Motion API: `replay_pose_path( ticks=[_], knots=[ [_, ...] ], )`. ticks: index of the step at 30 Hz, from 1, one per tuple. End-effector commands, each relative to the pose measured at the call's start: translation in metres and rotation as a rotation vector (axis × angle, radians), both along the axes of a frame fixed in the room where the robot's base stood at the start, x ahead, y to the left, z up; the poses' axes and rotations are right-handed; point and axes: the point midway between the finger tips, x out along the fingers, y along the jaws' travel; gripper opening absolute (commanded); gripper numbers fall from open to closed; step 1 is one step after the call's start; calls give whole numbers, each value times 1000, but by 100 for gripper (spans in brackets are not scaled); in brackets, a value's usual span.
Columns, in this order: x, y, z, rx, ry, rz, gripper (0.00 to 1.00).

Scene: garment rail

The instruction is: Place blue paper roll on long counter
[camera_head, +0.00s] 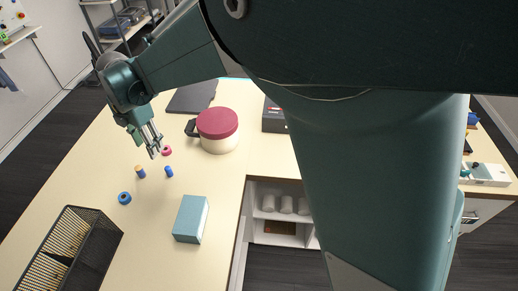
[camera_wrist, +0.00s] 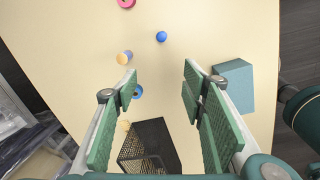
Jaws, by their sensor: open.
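The long counter (camera_head: 95,150) is a cream worktop that fills the left and middle of the head view; it also lies below my gripper in the wrist view (camera_wrist: 75,45). A blue ring-shaped roll (camera_head: 124,198) lies on it near the black basket. I cannot tell for sure which is the blue paper roll. My gripper (camera_head: 155,150) is open and empty above the counter.
An orange-and-blue piece (camera_head: 140,172) and a pink ring (camera_head: 166,151) are close to the gripper. A black mesh basket (camera_head: 100,245), a blue box (camera_head: 191,219), a red-lidded pot (camera_head: 218,130) and a dark flat device (camera_head: 192,97) surround them. White rolls (camera_head: 286,204) sit in a lower shelf.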

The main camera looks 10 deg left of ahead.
Motion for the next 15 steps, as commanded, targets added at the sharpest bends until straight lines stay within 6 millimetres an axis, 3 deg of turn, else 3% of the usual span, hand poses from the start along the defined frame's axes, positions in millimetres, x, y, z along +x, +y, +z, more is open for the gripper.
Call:
replay_pose_path(
  ticks=[1, 6, 15],
  knots=[
    [7, -18, 9, 9, -3, -53, 42],
    [26, -72, 34, 46, -13, -238, 42],
    [47, -167, 72, 116, -30, -564, 42]
  ],
)
